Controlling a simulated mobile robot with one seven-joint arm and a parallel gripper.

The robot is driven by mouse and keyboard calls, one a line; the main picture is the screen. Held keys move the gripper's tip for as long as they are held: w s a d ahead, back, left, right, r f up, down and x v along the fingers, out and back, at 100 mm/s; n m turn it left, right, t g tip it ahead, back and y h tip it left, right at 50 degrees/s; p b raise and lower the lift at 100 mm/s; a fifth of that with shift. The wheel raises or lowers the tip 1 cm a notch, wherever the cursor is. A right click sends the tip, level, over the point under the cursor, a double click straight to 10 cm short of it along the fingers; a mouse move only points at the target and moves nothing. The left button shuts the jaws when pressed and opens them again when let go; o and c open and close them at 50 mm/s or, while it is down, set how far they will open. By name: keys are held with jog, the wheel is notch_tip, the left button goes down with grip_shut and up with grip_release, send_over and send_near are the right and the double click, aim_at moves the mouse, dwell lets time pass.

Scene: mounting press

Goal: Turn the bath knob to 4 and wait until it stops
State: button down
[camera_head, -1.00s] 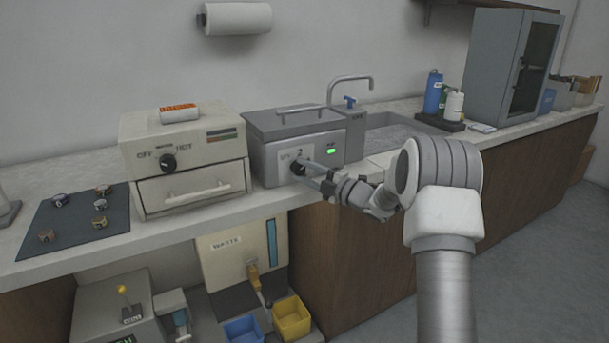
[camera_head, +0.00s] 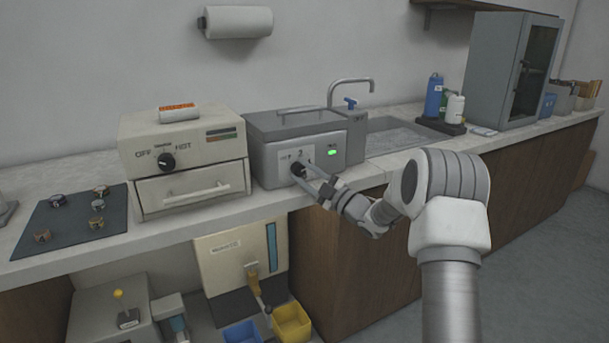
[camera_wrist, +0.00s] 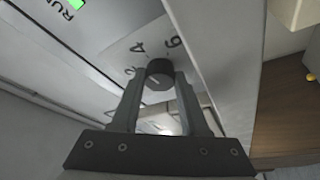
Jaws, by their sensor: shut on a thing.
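The grey bath (camera_head: 270,162) stands on the counter with its lid closed. Its dark round knob (camera_head: 298,170) is low on the front panel, on a white plate. My gripper (camera_head: 306,174) is at the knob from the front right. In the wrist view the knob (camera_wrist: 159,75) sits between the two fingers of my gripper (camera_wrist: 160,92), which are shut on it. The plate's 2, 4 and 6 show around the knob there. A pale mark shows on the knob, but I cannot tell which number it points to. The green run light (camera_head: 332,153) is lit.
Left of the bath stands a beige oven (camera_head: 190,195) with an OFF-HOT knob. A dark mat (camera_head: 75,215) with several small pieces lies further left. The sink (camera_head: 400,135) is to the right. Yellow (camera_head: 291,320) and blue (camera_head: 242,333) bins stand below the counter.

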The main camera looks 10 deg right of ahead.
jog(key=shift+c, duration=2.1)
grip_release()
